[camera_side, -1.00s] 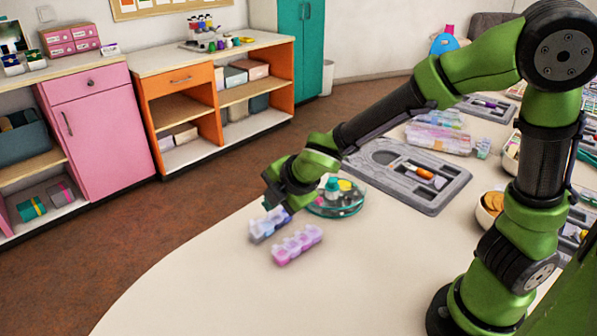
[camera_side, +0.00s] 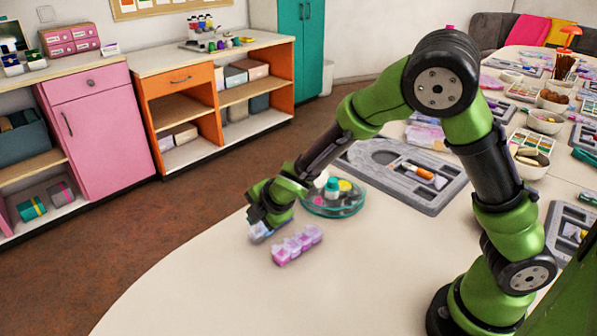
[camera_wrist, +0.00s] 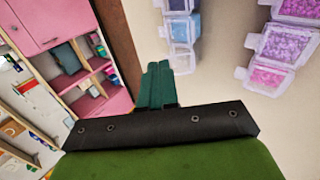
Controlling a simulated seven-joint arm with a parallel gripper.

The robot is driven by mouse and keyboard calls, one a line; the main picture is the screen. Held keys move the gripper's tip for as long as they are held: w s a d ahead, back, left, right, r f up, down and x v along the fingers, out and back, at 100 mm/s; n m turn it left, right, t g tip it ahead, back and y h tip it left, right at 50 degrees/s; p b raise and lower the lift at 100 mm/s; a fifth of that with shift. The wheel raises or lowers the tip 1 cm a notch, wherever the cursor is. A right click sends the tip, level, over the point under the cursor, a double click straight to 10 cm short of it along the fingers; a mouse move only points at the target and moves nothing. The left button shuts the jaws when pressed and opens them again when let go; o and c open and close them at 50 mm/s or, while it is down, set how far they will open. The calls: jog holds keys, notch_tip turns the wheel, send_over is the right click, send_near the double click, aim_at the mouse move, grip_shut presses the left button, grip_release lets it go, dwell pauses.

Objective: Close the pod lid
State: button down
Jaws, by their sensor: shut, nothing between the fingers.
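A row of small clear pods with blue and lilac contents (camera_side: 260,235) lies on the table, partly hidden by my gripper in the side view. In the wrist view the row (camera_wrist: 182,30) runs up from a clear, pale end pod (camera_wrist: 182,60). I cannot tell which lid stands open. A second row with pink and purple beads (camera_side: 298,245) lies to its right, and also shows in the wrist view (camera_wrist: 288,42). My gripper (camera_side: 257,222) is low at the blue row. Its teal fingers (camera_wrist: 160,82) are together and empty, just left of the end pod; contact is unclear.
A round teal-rimmed tray (camera_side: 345,211) with small jars stands close behind the rows. A grey moulded board (camera_side: 425,202) lies farther back. The table front (camera_side: 230,290) is bare, and its curved edge is left of the rows.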

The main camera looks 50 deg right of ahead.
jog(key=shift+w+d+g, duration=0.1)
jog(key=shift+w+g, duration=0.2)
jog(key=shift+g, duration=0.3)
jog(key=shift+w+f+g, duration=0.2)
jog(key=shift+w+g, duration=0.15)
jog(key=shift+g, duration=0.35)
jog(key=shift+w+f+g, duration=0.3)
jog(key=shift+w+g, duration=0.15)
jog(key=shift+g, duration=0.65)
jog(key=shift+w+f, duration=0.3)
jog(key=shift+w+f, duration=0.1)
jog(key=shift+f, duration=0.05)
